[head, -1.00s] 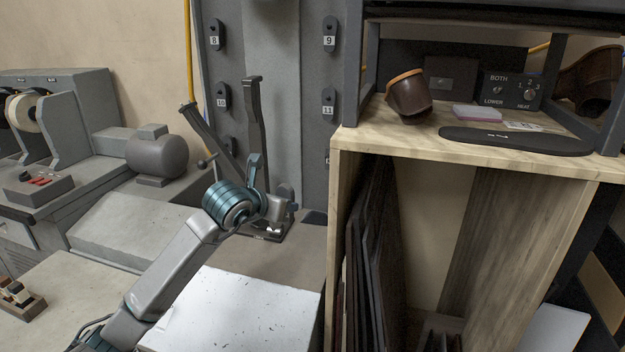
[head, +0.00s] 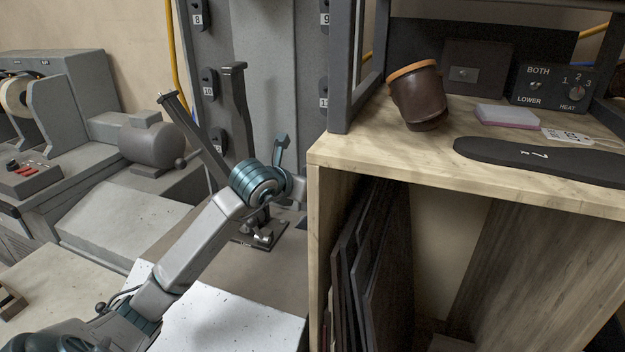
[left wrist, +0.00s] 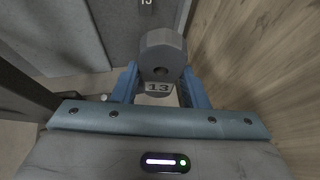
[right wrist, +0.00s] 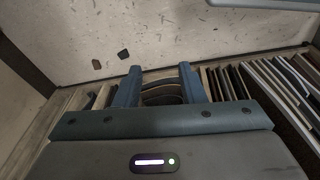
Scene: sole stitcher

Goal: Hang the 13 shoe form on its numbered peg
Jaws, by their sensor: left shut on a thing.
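The 13 shoe form (left wrist: 161,58) is a grey block with a round hole and a white label reading 13. In the left wrist view my left gripper (left wrist: 160,84) is shut on it, with a blue finger on each side. In the head view my left gripper (head: 283,150) is in front of the grey peg panel (head: 268,60), left of the wooden cabinet; the form cannot be made out there. A dark numbered peg (left wrist: 147,5) shows beyond the form at the top edge, its number cut off. My right gripper (right wrist: 160,82) is open and empty, seen only in the right wrist view.
Pegs 8 (head: 197,17) and 10 (head: 208,84) are on the panel's left. The wooden cabinet (head: 335,158) is close on the right, with a brown cuff-like piece (head: 416,98) and a black sole (head: 540,158) on top. Dark upright posts (head: 236,115) stand behind the arm.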

